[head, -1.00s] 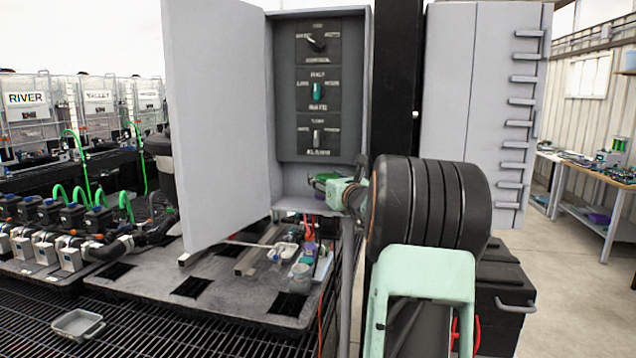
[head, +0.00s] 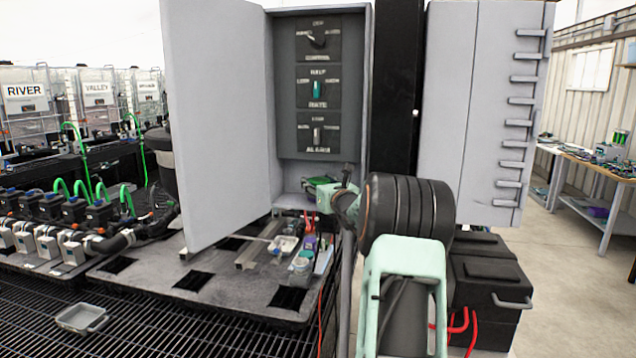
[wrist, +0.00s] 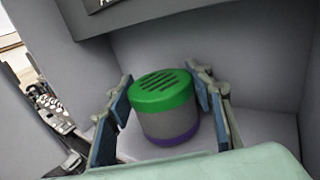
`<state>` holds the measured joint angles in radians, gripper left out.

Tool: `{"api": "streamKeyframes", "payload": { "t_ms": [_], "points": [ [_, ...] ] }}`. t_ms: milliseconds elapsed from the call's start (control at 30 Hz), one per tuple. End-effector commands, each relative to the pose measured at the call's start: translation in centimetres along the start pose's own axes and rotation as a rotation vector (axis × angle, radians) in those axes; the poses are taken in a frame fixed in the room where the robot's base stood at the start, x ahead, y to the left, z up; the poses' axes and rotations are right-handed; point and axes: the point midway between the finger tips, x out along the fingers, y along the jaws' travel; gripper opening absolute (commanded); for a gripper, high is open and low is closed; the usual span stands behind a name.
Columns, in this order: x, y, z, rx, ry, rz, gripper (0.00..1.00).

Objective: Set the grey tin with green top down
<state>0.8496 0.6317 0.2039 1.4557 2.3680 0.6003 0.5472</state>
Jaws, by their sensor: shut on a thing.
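The grey tin with green top (wrist: 165,122) stands between my gripper's two fingers in the wrist view. It has a slotted green lid, a grey body and a purple band at the bottom. My gripper (wrist: 162,110) is shut on it, one finger on each side. The tin looks upright, low inside the grey cabinet, near its back wall. I cannot tell whether its base touches the cabinet floor. In the head view, my gripper (head: 336,193) is at the bottom of the open cabinet (head: 292,180), and a green bit of the tin (head: 318,183) shows beside it.
The cabinet's open door (head: 222,120) stands on the left. Switch panels (head: 318,90) are above the gripper. Below is a grey deck (head: 215,262) with small items and square holes. A grey tray (head: 80,319) sits on the black grating. A black post (head: 398,80) stands right of the cabinet.

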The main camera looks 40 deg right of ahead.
Motion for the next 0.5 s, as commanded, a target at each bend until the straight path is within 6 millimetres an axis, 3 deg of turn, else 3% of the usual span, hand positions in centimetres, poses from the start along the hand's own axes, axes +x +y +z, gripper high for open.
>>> {"api": "streamKeyframes", "payload": {
  "t_ms": [133, 167, 300, 500],
  "points": [
    [0.00, 0.01, -0.29, -0.001, -0.001, 0.000, 0.17],
    [-0.01, 0.00, -0.18, -0.001, 0.000, 0.000, 0.51],
    [-0.01, 0.00, -0.15, 0.000, 0.000, 0.000, 0.66],
    [-0.01, 0.00, -0.14, 0.000, 0.000, 0.000, 0.66]
  ]
}}
